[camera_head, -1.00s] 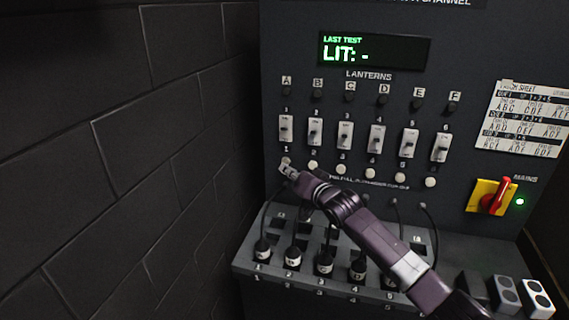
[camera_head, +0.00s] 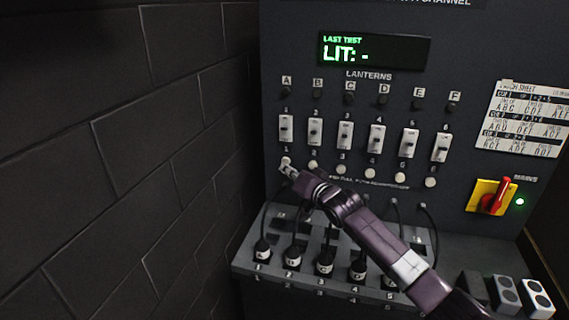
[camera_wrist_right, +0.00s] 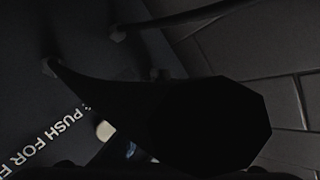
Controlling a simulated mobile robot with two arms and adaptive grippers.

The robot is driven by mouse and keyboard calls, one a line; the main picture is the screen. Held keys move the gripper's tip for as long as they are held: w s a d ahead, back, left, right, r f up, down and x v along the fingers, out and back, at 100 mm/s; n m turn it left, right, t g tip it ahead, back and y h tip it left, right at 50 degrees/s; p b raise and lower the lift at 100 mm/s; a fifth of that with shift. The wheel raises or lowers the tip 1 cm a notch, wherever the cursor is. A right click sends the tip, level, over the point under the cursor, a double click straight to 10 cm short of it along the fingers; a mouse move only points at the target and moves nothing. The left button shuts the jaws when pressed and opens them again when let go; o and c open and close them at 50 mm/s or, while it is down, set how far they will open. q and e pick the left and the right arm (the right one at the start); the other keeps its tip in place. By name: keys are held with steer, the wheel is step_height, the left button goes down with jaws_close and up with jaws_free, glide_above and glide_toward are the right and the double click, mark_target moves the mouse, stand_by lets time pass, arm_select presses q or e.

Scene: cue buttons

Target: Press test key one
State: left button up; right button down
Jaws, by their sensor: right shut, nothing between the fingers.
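Test key one (camera_head: 286,161) is a round pale button under the first slider, at the left end of the row. My right gripper (camera_head: 286,169) is shut and empty, with its tip at the lower edge of this key, partly covering it. I cannot tell whether the tip touches the key or the key is pushed in. In the right wrist view a pale button (camera_wrist_right: 105,130) shows beside the printed PUSH lettering; which key it is cannot be told. A large dark shape hides much of that view. The display (camera_head: 375,50) reads "LIT: -". My left gripper is not in view.
More round buttons (camera_head: 370,173) continue rightward under the sliders (camera_head: 345,134). Dark lanterns A to F sit above. Plugs with cables (camera_head: 325,262) stand on the ledge below. The red mains switch (camera_head: 494,197) is at right. A dark block wall (camera_head: 150,150) closes the left side.

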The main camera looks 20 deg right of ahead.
steer(key=shift+w+d, duration=0.2)
steer(key=shift+w, duration=0.05)
steer(key=shift+r, duration=0.1)
steer(key=shift+s+a+p, duration=0.25)
steer(key=shift+s+p, duration=0.1)
steer(key=shift+p, duration=0.1)
steer(key=s+a+p, duration=0.3)
steer(key=s+p, duration=0.2)
steer(key=shift+a, duration=0.2)
stand_by(0.4)
steer(key=shift+f, duration=0.2)
